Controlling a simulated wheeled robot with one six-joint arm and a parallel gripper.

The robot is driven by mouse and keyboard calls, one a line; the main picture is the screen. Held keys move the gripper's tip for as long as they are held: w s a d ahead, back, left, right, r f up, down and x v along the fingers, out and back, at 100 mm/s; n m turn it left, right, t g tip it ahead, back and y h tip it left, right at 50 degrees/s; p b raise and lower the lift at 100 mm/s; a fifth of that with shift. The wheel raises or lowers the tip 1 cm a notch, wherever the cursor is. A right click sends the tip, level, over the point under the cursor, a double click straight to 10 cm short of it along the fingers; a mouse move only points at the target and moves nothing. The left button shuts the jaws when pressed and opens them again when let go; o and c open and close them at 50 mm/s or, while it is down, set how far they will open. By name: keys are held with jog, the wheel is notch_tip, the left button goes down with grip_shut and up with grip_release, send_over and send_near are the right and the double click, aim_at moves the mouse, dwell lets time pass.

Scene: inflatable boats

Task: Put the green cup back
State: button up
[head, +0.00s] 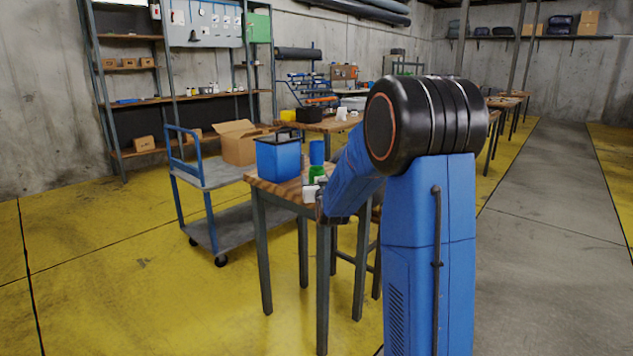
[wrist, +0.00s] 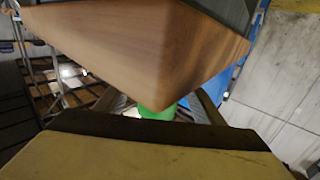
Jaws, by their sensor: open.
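The green cup (head: 317,173) stands near the front corner of the wooden table (head: 281,189) in the head view. My gripper (head: 318,193) is at that corner, right by the cup, and is open. In the wrist view the fingers of my gripper (wrist: 158,100) spread to the left and right of the green cup (wrist: 157,112). Only a small part of the cup shows there. The table's corner (wrist: 160,50) fills the upper middle and hides the rest. I cannot tell whether the fingers touch the cup.
A blue bin (head: 278,160) and a blue cup (head: 317,152) stand on the same table, behind the green cup. A grey cart (head: 215,172) with a cardboard box (head: 239,142) is to the left. Another table (head: 330,125) is behind. The yellow floor at front left is clear.

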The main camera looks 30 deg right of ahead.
jog(key=s+a+f+n+g+y, duration=0.1)
jog(key=s+a+g, duration=0.1)
jog(key=s+a, duration=0.55)
jog(key=s+a+f+g+y, duration=0.15)
jog(key=s+a, duration=0.25)
jog(key=s, duration=0.7)
jog(key=s+a+f+n+g+y, duration=0.1)
jog(key=s+a+g+y, duration=0.1)
jog(key=s+a, duration=0.5)
jog(key=s+a+f+g, duration=0.1)
jog(key=s+g, duration=0.1)
jog(key=s, duration=0.7)
jog(key=s+a+f+n+g+y, duration=0.1)
jog(key=s+f+g, duration=0.1)
jog(key=s, duration=0.7)
jog(key=s+a+f+g, duration=0.1)
jog(key=s+g, duration=0.1)
jog(key=s, duration=0.7)
jog(key=shift+a+f+n+g, duration=0.35)
jog(key=shift+n, duration=0.05)
